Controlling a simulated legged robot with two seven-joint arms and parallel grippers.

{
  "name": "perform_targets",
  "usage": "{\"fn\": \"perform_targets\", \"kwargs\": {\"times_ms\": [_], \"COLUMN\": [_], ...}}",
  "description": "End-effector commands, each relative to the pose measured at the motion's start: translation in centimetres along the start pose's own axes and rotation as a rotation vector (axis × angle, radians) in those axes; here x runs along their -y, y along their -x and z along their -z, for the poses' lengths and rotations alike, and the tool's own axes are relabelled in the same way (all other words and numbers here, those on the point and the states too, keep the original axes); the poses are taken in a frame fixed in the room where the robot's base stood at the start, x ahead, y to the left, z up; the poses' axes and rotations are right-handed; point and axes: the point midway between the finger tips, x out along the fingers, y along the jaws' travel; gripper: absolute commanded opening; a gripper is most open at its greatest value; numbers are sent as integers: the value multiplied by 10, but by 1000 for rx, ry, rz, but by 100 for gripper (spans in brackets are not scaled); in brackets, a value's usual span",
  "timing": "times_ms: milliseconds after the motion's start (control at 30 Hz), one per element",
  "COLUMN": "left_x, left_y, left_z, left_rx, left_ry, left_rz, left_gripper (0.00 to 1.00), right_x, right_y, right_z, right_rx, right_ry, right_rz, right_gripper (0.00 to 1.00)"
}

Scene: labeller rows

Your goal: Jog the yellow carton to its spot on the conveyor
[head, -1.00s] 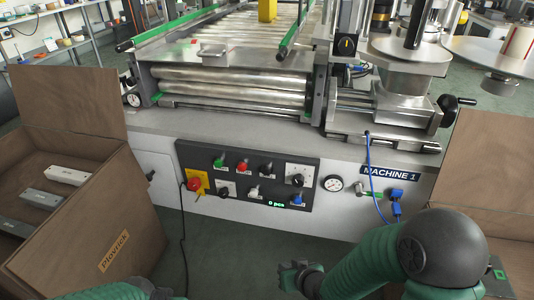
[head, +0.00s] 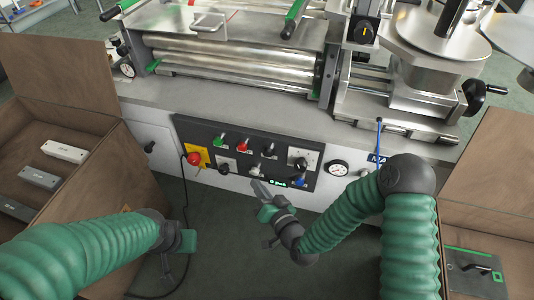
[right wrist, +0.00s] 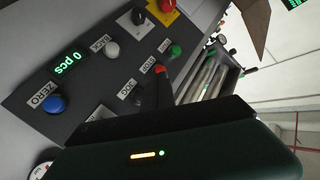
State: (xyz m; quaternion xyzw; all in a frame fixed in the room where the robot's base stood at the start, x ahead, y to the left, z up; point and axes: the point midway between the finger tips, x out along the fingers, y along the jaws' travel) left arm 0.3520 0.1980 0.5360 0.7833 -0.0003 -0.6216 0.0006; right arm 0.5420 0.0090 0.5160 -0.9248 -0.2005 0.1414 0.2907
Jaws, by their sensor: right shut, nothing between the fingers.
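The yellow carton is out of view now. The metal conveyor rollers (head: 235,68) show at the top of the head view. The control panel (head: 215,128) on the machine front has a green START button (right wrist: 176,50), a red STOP button (right wrist: 160,69), a black JOG button (right wrist: 137,98), a white BACK button (right wrist: 112,50) and a blue ZERO button (right wrist: 54,103). My right gripper (head: 258,188) is shut and empty, just in front of the panel's lower edge. I see no contact with a button. My left gripper (head: 180,250) hangs low at left; its fingers are unclear.
A red emergency stop on a yellow plate (head: 198,157) sits at the panel's left end. The counter display (right wrist: 70,62) reads 0 pcs. An open brown box (head: 130,195) stands at left, another (head: 490,175) at right. A crank handle (head: 486,90) juts out at right.

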Motion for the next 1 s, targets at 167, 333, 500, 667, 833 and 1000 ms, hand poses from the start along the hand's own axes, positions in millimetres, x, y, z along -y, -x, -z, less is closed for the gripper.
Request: {"fn": "perform_targets", "kwargs": {"times_ms": [167,333,500,667,833,1000], "left_x": [0,0,0,0,0,0], "left_y": [-3,-8,-11,-12,-12,-12], "left_z": [-1,-2,-2,-3,-3,-2], "left_rx": [0,0,0,0,0,0], "left_ry": [0,0,0,0,0,0], "left_rz": [0,0,0,0,0,0], "left_gripper": [0,0,0,0,0,0], "right_x": [-11,-24,-35,-42,-44,-44], "right_y": [-13,-31,-48,-57,-60,-59], "right_z": [10,22,35,42,44,44], "right_rx": [-4,-3,-2,-1,1,1], "right_ry": [3,3,2,2,1,1], "right_rz": [-1,-1,0,-1,-1,-1], "right_gripper": [0,0,0,0,0,0]}}
